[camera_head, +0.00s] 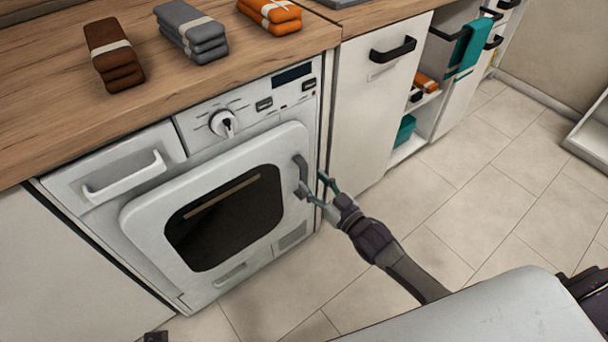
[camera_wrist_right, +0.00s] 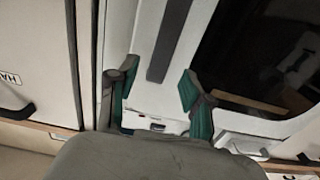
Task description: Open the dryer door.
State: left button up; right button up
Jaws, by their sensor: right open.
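The white dryer (camera_head: 150,240) stands under the counter at the left of the head view. Its door (camera_head: 150,215), with a dark window, looks shut. A grey upright handle (camera_head: 300,172) sits at the door's right edge. My right gripper (camera_head: 315,186) is open at the handle's lower right. In the right wrist view the handle (camera_wrist_right: 169,40) runs as a dark bar between and beyond the open teal-lined fingers (camera_wrist_right: 157,85); contact cannot be told. A small dark piece at the bottom edge of the head view may be my left gripper (camera_head: 155,337); its jaws are not visible.
A white cabinet front (camera_head: 375,120) with a black handle (camera_head: 393,50) stands right of the dryer. Folded brown (camera_head: 113,55), grey (camera_head: 190,30) and orange (camera_head: 270,14) towels lie on the wooden counter (camera_head: 60,120). The tiled floor (camera_head: 480,190) in front is open.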

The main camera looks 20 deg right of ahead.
aim_at(305, 174)
pick_arm(q)
jog(key=shift+b+v, duration=0.4)
jog(key=shift+v, duration=1.45)
pick_arm(e)
jog(key=shift+x, duration=2.4)
grip_shut()
